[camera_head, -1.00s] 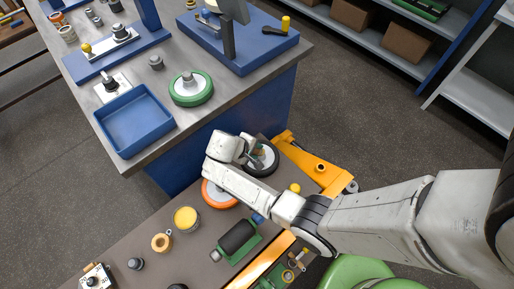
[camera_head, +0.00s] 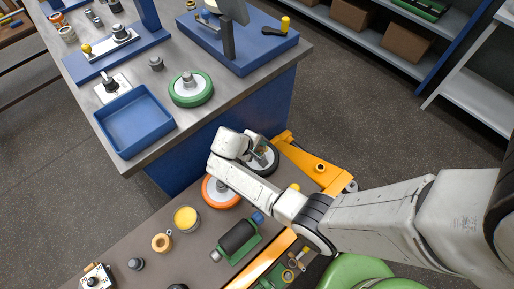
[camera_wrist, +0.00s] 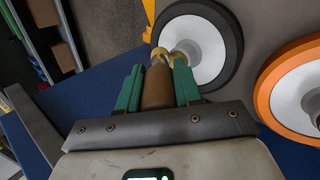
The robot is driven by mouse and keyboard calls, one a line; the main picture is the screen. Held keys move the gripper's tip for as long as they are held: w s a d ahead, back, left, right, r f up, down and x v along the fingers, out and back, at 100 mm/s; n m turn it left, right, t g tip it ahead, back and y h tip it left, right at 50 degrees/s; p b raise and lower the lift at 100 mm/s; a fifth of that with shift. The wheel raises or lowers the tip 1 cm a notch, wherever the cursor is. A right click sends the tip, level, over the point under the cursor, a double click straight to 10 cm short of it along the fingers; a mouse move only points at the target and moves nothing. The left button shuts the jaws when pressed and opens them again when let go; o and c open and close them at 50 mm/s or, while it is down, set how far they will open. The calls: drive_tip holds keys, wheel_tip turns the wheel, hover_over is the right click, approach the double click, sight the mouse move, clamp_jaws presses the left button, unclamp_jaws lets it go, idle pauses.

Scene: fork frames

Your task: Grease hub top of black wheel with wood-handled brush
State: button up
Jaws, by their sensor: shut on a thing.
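The black wheel (camera_head: 274,163) lies flat on the lower brown bench top, partly hidden by my wrist. In the wrist view the black wheel (camera_wrist: 236,48) shows a black tyre around a white disc. My gripper (camera_wrist: 159,73) has green fingers shut on the brown wooden handle of the brush (camera_wrist: 157,90). The pale brush end lies over the left part of the white disc and the hub area. In the head view my gripper (camera_head: 260,158) is over the black wheel.
An orange wheel (camera_head: 209,190) lies beside the black one. A green wheel (camera_head: 191,90) and a blue tray (camera_head: 135,124) stand on the higher bench.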

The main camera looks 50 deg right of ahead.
drive_tip(key=shift+a, duration=0.15)
drive_tip(key=shift+w+a+f, duration=0.1)
drive_tip(key=shift+w+a, duration=0.1)
drive_tip(key=shift+a, duration=0.6)
drive_tip(key=shift+d, duration=0.1)
drive_tip(key=shift+s+d, duration=0.2)
drive_tip(key=shift+d, duration=0.65)
drive_tip(key=shift+a, duration=0.15)
drive_tip(key=shift+w+a, duration=0.2)
drive_tip(key=shift+a, duration=0.6)
drive_tip(key=shift+d, duration=0.1)
drive_tip(key=shift+s+d, duration=0.2)
drive_tip(key=shift+d, duration=0.65)
drive_tip(key=shift+a, duration=0.15)
